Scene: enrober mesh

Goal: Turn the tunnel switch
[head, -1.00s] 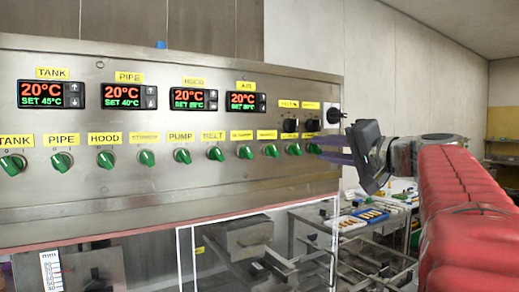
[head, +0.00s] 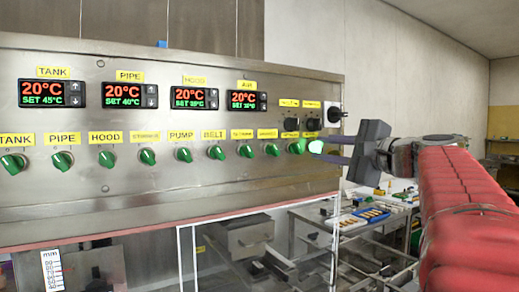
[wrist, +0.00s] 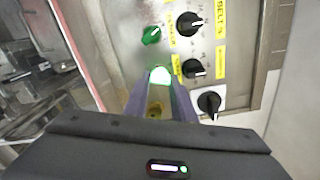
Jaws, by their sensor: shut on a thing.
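The control panel (head: 140,190) has a row of green rotary switches. The switch at the right end (head: 316,146) glows bright pale green; its label is too small or hidden to read, so I cannot confirm it as the tunnel switch. My gripper (head: 325,151) is shut on this switch, with purple fingers reaching in from the right. In the wrist view the lit switch (wrist: 160,75) sits at the tips of the two fingers of my gripper (wrist: 161,88). The neighbouring green switch (head: 296,147) is unlit.
Black knobs (head: 291,125) sit just above the right end of the row, close to my fingers. A black knob on a white plate (head: 334,115) is at the panel's right edge. Displays (head: 122,96) read 20°C. A worktable (head: 365,218) stands behind at right.

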